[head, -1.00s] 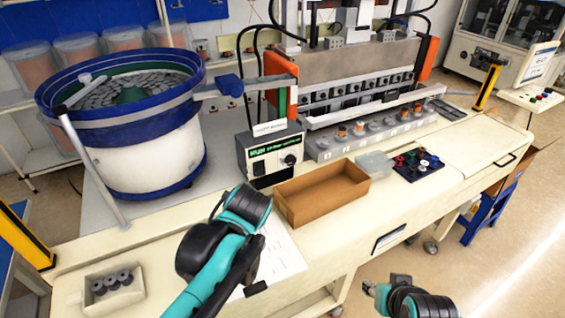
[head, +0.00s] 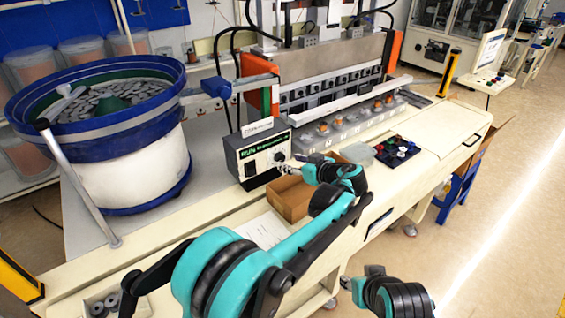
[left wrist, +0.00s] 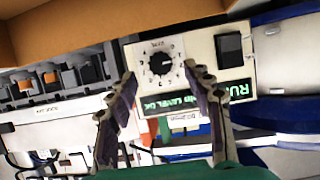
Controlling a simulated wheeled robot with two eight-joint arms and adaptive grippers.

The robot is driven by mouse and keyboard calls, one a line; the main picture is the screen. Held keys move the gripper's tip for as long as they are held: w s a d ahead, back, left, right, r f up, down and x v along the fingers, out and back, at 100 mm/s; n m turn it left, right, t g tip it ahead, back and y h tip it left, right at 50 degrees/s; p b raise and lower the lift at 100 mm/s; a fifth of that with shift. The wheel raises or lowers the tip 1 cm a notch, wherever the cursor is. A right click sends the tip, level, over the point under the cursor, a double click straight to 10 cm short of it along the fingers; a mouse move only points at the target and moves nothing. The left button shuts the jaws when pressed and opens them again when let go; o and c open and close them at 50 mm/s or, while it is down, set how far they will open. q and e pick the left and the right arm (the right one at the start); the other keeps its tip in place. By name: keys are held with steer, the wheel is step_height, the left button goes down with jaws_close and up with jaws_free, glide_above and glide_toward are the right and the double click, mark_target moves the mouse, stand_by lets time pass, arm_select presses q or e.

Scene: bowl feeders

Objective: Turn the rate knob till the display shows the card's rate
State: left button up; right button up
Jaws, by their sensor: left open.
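The control box (head: 252,168) stands beside the bowl feeder. Its dark display strip (head: 262,147) has green characters, too small to read; the strip also shows upside down in the left wrist view (left wrist: 240,91). The dark rate knob (left wrist: 161,64) sits on a white dial, its pointer mark visible. A small white card (head: 257,127) stands on top of the box; its text is unreadable. My left gripper (head: 294,164) is in front of the knob. In the left wrist view its open fingers (left wrist: 160,76) stand either side of the dial, apart from the knob. My right gripper (head: 358,279) is low in front of the bench.
A brown open box (head: 289,205) lies right beside the control box, under my left gripper. A paper sheet (head: 262,230) lies on the bench. The bowl feeder (head: 125,150) stands left, and a dark tray of coloured parts (head: 397,152) lies right.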

mark_target(282, 159)
arm_select(q)
steer(key=shift+b+x, duration=0.45)
steer(key=shift+x, duration=1.95)
steer(key=c, duration=1.2)
steer(key=shift+o, duration=0.2)
steer(key=shift+d+m+g+y+p, duration=0.1)
steer(key=shift+m+g+y+p, duration=0.5)
steer(key=shift+m, duration=0.5)
steer(key=shift+m+y+p, duration=0.35)
steer(key=shift+m+y, duration=0.45)
steer(key=shift+m, duration=0.4)
